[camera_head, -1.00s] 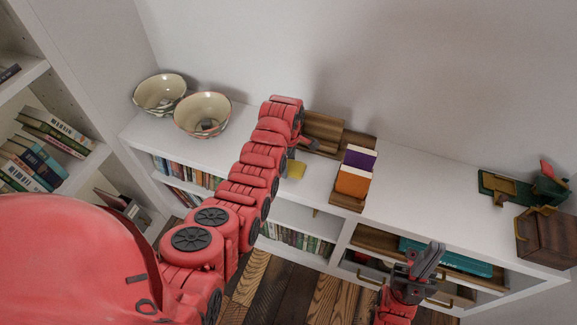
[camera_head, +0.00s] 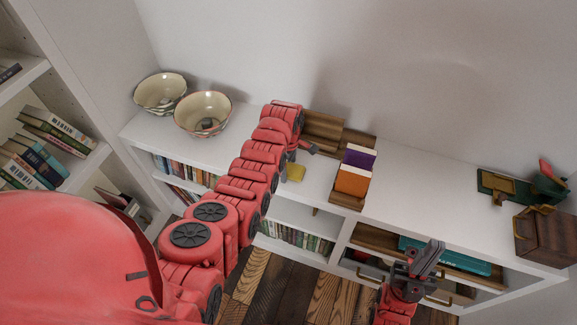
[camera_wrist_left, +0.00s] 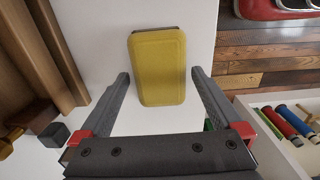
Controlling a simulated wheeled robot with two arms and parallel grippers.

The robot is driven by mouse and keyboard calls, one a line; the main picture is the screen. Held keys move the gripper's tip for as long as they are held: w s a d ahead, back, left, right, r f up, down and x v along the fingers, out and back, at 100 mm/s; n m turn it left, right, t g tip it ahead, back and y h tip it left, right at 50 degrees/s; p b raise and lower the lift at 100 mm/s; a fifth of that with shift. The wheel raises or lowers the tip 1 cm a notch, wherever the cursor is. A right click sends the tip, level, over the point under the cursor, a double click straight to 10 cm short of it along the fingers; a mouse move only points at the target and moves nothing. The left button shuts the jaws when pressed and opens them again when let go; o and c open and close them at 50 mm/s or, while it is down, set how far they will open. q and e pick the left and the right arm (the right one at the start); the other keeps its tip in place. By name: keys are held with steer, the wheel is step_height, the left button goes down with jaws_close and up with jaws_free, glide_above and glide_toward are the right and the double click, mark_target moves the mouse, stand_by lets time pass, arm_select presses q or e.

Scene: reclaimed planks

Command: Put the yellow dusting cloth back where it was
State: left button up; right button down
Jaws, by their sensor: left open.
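The yellow dusting cloth (camera_head: 296,172) is a small folded pad lying on the white cabinet top, partly hidden by my left arm in the head view. In the left wrist view the cloth (camera_wrist_left: 158,62) lies flat, with a dark edge showing at its far end. My left gripper (camera_head: 301,153) is open and empty above it. In the wrist view its fingertips (camera_wrist_left: 160,75) stand on either side of the cloth's near part, with gaps on both sides. Whether they are at the cloth's height is unclear. My right gripper (camera_head: 427,258) is in front of the cabinet; its finger gap is unclear.
A wooden rack (camera_head: 324,131) stands behind the cloth; orange and purple blocks (camera_head: 354,172) are to its right. Two bowls (camera_head: 203,114) stand at the left of the top. A dark wooden box (camera_head: 544,238) is at the right. The top between blocks and box is clear.

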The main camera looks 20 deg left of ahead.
mark_target(289, 167)
arm_select(q)
steer(key=shift+r, duration=0.3)
steer(key=shift+w+r, duration=0.1)
steer(key=shift+r, duration=0.25)
step_height(289, 167, up, 7)
steer(key=shift+f+b, duration=0.15)
steer(key=shift+b, duration=0.6)
step_height(289, 167, up, 4)
steer(key=p, duration=0.3)
